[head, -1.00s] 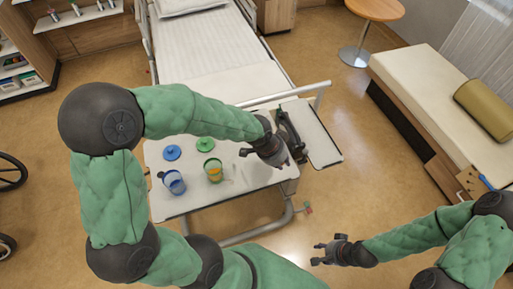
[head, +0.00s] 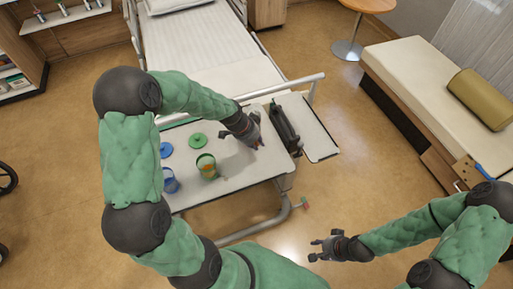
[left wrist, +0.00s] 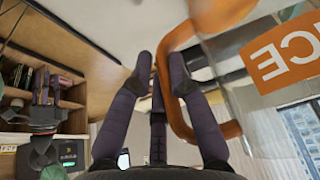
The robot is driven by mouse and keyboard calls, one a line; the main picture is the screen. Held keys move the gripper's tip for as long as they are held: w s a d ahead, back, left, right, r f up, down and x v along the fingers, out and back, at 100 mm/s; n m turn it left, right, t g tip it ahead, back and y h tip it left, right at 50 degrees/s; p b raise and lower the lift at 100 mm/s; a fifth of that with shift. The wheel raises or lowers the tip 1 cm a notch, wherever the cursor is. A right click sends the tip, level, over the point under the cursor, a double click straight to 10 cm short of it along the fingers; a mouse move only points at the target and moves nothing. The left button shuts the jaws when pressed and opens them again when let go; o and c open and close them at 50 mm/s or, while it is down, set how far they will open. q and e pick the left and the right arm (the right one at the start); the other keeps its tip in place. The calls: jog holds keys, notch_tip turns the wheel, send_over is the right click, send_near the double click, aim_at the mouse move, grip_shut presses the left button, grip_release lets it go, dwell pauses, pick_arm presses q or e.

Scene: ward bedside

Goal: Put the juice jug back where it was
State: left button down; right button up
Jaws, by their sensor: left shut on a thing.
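The juice jug (left wrist: 265,100) shows close up at the right of the left wrist view. It is clear, with an orange handle (left wrist: 173,100) and an orange label whose letters look inverted. My left gripper (left wrist: 160,70) is shut on the handle. In the head view my left gripper (head: 257,143) is over the right part of the white overbed table (head: 235,180). I cannot make out the jug clearly there; the gripper partly covers that spot. My right gripper (head: 316,250) is open and empty, at the lower right, away from the table.
A green-rimmed cup with orange contents (head: 207,167) and a blue cup (head: 170,181) stand on the table. A green lid (head: 198,140) and a blue lid (head: 166,150) lie behind them. A dark long object (head: 284,128) is near the table's right side.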

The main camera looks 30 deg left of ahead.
pick_arm(q)
notch_tip(320, 180, down, 3)
jog(key=shift+f+b, duration=0.15)
jog(key=shift+b, duration=0.25)
jog(key=c, duration=1.2)
grip_release()
jog(key=p+v, duration=0.2)
jog(key=v, duration=1)
